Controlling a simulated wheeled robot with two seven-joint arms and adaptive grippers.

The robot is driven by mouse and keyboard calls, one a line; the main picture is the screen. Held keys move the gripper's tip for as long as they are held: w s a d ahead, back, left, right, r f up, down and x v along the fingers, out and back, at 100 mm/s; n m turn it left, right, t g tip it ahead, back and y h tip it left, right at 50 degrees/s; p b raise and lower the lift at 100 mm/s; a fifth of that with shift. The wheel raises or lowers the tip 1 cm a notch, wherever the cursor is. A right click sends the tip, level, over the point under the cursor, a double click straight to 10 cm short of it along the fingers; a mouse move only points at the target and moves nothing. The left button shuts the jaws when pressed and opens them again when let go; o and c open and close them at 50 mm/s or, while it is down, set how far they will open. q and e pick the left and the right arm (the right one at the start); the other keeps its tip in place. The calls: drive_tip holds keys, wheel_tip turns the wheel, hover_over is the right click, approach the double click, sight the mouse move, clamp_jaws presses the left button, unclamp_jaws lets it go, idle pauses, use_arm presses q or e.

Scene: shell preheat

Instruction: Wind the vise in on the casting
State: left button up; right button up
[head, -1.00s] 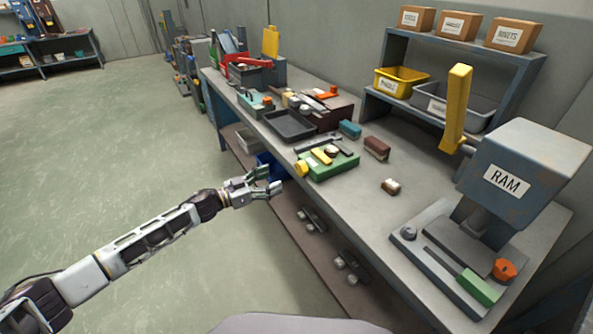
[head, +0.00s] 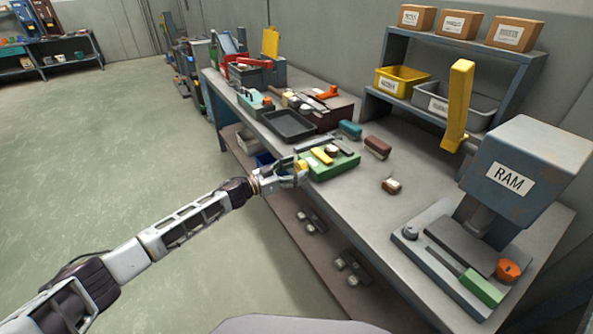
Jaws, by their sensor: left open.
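The green vise (head: 340,167) sits at the front edge of the workbench, with a yellow jaw block (head: 321,156) and a dark bar on top. A small brown and pale piece, probably the casting (head: 331,150), lies on the vise by the yellow block; whether it touches both jaws I cannot tell. The vise's yellow knob (head: 301,166) is at its left end, partly hidden by my left gripper. My left gripper (head: 299,172) is open, with its fingers at the knob; whether they touch it is unclear. My right gripper is not in view.
A dark tray (head: 290,125) lies behind the vise. Brush-like blocks (head: 377,147) and a small brown and white piece (head: 392,186) lie to the right. The ram press (head: 520,170) stands at the right front. A lower shelf runs under the bench.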

use_arm(q)
drive_tip(key=shift+w+d, duration=0.25)
drive_tip(key=shift+d, duration=0.1)
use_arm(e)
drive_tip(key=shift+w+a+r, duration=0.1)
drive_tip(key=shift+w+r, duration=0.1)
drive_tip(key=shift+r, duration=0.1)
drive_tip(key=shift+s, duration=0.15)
use_arm(q)
drive_tip(key=c, duration=1)
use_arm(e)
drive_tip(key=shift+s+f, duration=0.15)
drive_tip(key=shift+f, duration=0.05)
